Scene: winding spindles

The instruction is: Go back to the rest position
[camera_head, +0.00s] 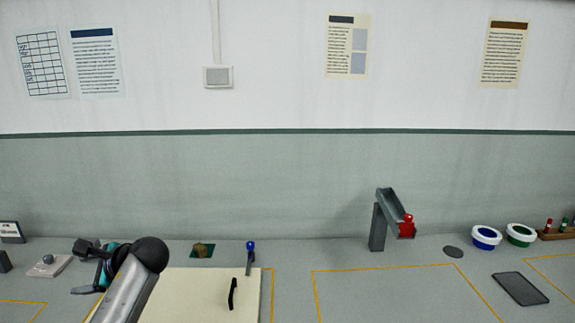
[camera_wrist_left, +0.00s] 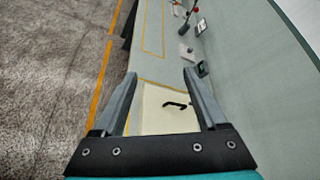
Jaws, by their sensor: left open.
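My left gripper (camera_head: 88,268) is in the lower left of the head view, above the left part of the bench and left of the cream board. In the left wrist view its two fingers (camera_wrist_left: 160,84) stand wide apart with nothing between them. The cream board (camera_head: 190,295) carries a black handle-like piece (camera_head: 232,294), which also shows beyond the fingers in the wrist view (camera_wrist_left: 175,105). A blue-topped upright (camera_head: 250,250) stands at the board's back right corner. My right gripper is in neither view.
A grey chute (camera_head: 379,225) holds a red piece (camera_head: 407,224) at its low end. The yellow-outlined middle area is clear.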

